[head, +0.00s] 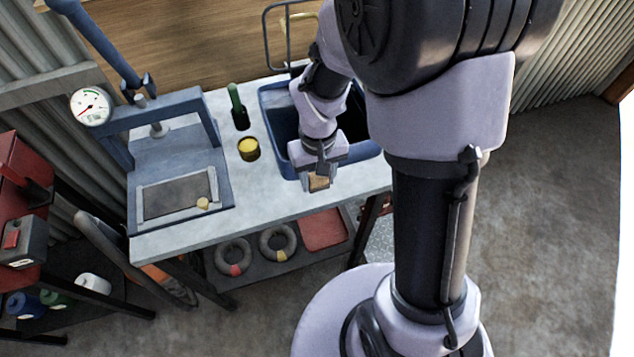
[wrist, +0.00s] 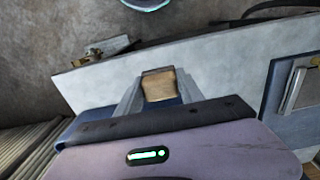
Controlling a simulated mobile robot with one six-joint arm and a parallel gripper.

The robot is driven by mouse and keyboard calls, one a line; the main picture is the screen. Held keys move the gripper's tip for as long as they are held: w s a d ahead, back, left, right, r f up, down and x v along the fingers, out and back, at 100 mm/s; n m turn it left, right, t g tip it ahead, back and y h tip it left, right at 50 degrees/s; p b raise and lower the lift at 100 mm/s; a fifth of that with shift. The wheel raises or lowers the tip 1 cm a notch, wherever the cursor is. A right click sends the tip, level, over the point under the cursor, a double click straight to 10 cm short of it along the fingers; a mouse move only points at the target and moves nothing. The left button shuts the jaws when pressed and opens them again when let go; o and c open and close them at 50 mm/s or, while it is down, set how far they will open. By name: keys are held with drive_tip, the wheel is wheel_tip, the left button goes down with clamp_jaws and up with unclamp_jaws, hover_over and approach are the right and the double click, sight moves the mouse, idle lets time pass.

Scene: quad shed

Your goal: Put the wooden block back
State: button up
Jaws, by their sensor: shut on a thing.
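The wooden block (head: 319,183) is a small tan block held between the fingers of my gripper (head: 318,178), over the front edge of the blue bin on the light grey bench. In the wrist view the block (wrist: 158,85) shows between the two grey fingertips (wrist: 158,92), with the bench top behind it. My gripper is shut on it. The blue bin (head: 276,97) is sunk in or stands at the right part of the bench; its inside is dark and partly hidden by my arm.
A blue press with a gauge (head: 91,106) stands at the bench's left, with a small yellowish piece (head: 203,203) on its plate. A green-handled tool (head: 237,104) and a yellow-topped tin (head: 248,148) stand mid-bench. The bench front (head: 270,213) is clear. Rings and a red tray (head: 323,229) lie below.

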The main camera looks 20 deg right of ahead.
wheel_tip(320, 180, down, 2)
drive_tip(key=shift+f, duration=0.2)
drive_tip(key=shift+f+b, duration=0.2)
drive_tip(key=shift+b, duration=0.2)
drive_tip(key=o, duration=1.4)
drive_tip(key=shift+o, duration=0.2)
wheel_tip(320, 180, up, 12)
drive_tip(key=p, duration=0.5)
drive_tip(key=shift+r+p, duration=0.15)
drive_tip(key=shift+p, duration=0.2)
drive_tip(key=s+a+r+m+t+y, duration=0.1)
drive_tip(key=s+a+r+m+t, duration=0.1)
drive_tip(key=s+r, duration=0.4)
drive_tip(key=s+a+r+m+t+y, duration=0.1)
drive_tip(key=s+a+r+m+t, duration=0.1)
drive_tip(key=s+r, duration=0.5)
drive_tip(key=shift+r+t+b, duration=0.4)
drive_tip(key=shift+r+t, duration=0.5)
